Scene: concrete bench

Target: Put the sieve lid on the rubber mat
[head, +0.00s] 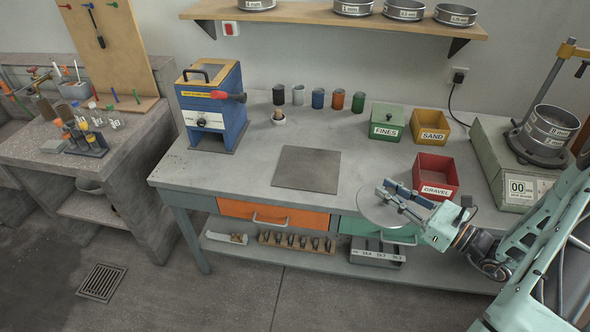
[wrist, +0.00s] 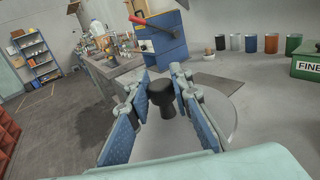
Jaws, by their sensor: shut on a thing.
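The sieve lid (head: 372,214) is a round, flat grey disc with a black knob, best seen in the wrist view (wrist: 160,97). My gripper (head: 394,199) is shut on the lid's knob, with a blue-padded finger on each side; it also shows in the wrist view (wrist: 163,82). The lid is held near the bench's front edge, above the green drawer. The rubber mat (head: 307,169) is a dark grey square lying flat on the bench, left of the lid. It looks bare. Part of the mat shows beyond the lid in the wrist view (wrist: 208,86).
A red GRAVEL bin (head: 436,177) stands close behind my gripper. A green FINES box (head: 387,122) and a yellow SAND bin (head: 430,126) stand farther back. A blue machine (head: 212,105) and a mortar (head: 278,118) are beyond the mat. Bench around the mat is clear.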

